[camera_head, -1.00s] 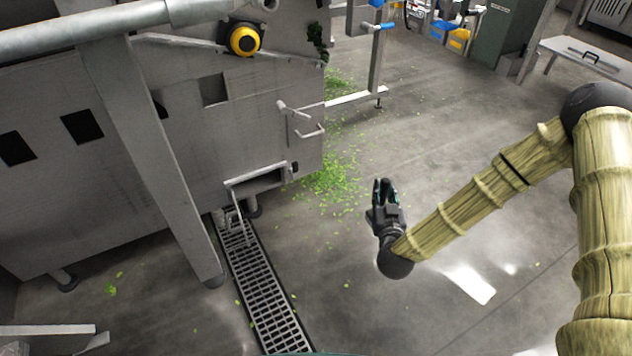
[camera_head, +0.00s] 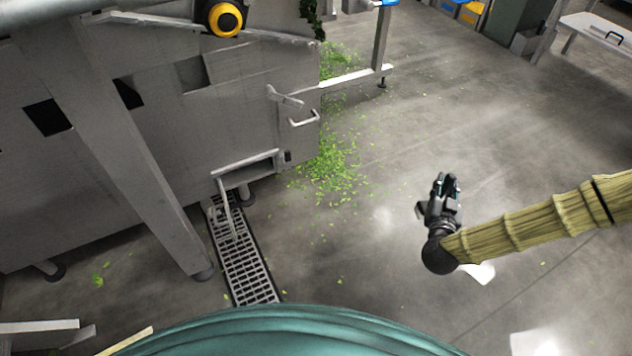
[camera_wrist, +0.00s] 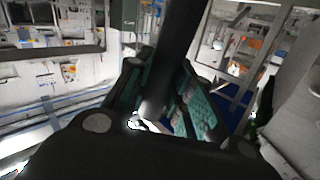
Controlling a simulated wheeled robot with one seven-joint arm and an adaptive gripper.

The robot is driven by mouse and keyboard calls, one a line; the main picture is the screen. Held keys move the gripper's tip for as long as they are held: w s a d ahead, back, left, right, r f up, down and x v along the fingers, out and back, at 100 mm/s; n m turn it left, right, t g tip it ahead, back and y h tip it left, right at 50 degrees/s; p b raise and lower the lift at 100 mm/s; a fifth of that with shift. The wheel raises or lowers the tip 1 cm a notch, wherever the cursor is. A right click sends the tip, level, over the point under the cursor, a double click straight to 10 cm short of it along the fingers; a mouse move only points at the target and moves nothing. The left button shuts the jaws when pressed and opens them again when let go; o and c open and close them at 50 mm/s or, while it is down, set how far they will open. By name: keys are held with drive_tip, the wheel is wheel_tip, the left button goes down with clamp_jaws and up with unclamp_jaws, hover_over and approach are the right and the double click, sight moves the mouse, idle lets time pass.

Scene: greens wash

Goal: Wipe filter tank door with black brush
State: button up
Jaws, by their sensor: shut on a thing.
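The grey metal tank (camera_head: 150,160) fills the left of the head view. Its front panel with a bar handle (camera_head: 303,118) and a latch (camera_head: 285,97) looks like the door, and it looks closed. My gripper (camera_head: 446,184) is well to the right of the panel, over open floor, pointing away from me. In the wrist view, a thick black bar (camera_wrist: 178,50) stands between the teal finger pads, and the gripper is shut on it. It looks like the handle of the black brush; no bristles show.
Green leaf scraps (camera_head: 332,172) litter the floor by the tank corner. A drain grate (camera_head: 240,265) runs below a low opening (camera_head: 250,165). A yellow-and-black knob (camera_head: 224,18) sits above. A white table (camera_head: 590,28) stands far right. Floor around my gripper is clear.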

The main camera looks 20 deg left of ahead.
drive_tip(key=s+a+f+m+g+y+b, duration=0.1)
drive_tip(key=a+f+y, duration=0.15)
drive_tip(key=a, duration=0.85)
drive_tip(key=s+a+f+m+g+y+b, duration=0.1)
drive_tip(key=s+a+f+g+b, duration=0.15)
drive_tip(key=a, duration=0.95)
drive_tip(key=s+a+f+m+y+b, duration=0.1)
drive_tip(key=s+a, duration=0.4)
drive_tip(key=a, duration=0.7)
drive_tip(key=s+a+f+m+g+y+b, duration=0.1)
drive_tip(key=s+a+b, duration=0.1)
drive_tip(key=s+a, duration=0.4)
drive_tip(key=a, duration=0.5)
drive_tip(key=shift+a+y, duration=0.35)
drive_tip(key=shift+a, duration=0.05)
drive_tip(key=shift+s+a+g, duration=0.25)
drive_tip(key=shift+s+a, duration=0.15)
drive_tip(key=shift+x, duration=1.25)
drive_tip(key=shift+a, duration=0.25)
